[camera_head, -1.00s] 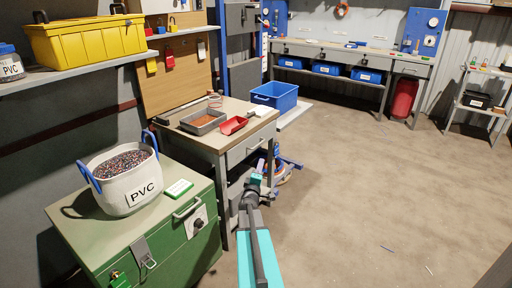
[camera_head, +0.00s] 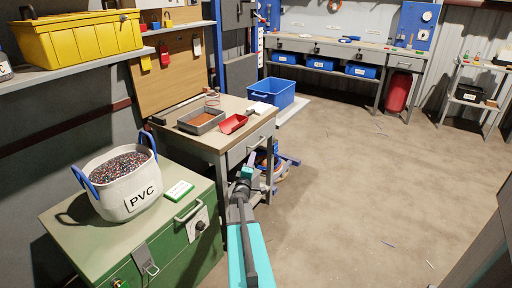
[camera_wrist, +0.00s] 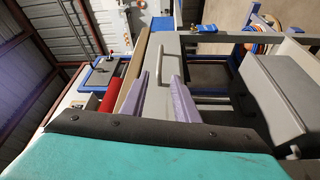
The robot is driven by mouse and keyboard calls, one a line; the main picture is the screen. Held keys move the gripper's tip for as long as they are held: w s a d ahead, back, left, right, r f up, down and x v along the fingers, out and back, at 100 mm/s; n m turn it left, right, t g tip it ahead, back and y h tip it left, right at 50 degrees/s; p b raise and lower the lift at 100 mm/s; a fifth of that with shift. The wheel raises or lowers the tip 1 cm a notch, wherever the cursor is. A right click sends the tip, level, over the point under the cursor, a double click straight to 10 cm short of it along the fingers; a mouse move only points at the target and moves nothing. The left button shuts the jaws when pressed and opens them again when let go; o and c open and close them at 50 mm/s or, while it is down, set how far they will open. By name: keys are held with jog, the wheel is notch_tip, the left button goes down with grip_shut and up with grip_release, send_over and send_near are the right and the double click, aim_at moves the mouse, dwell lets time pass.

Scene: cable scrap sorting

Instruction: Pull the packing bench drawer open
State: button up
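The packing bench (camera_head: 178,136) stands left of centre in the head view. Its grey drawer (camera_head: 238,153) is in the upper front and looks shut. The drawer's bar handle (camera_head: 256,143) is on its face; the handle also shows in the wrist view (camera_wrist: 157,64). My gripper (camera_head: 248,160) is just in front of the drawer, at about handle height or a little lower. In the wrist view my gripper (camera_wrist: 160,78) has its two lilac fingers spread with nothing between them. The handle appears just beyond the fingertips, in line with the gap; contact does not show.
A grey tray (camera_head: 187,127) and a red scoop (camera_head: 232,124) lie on the bench. A green chest (camera_head: 85,240) with a white PVC bag (camera_head: 118,205) stands at the near left. A blue crate (camera_head: 286,93) is behind the bench. The floor to the right is clear.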

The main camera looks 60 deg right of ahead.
jog(key=shift+s+b+x, duration=0.1)
jog(key=shift+b+x, duration=0.3)
jog(key=shift+x, duration=3.05)
jog(key=shift+s+b+x, duration=0.15)
jog(key=shift+b+x, duration=0.2)
jog(key=shift+x, duration=3.15)
jog(key=shift+c, duration=0.3)
grip_shut()
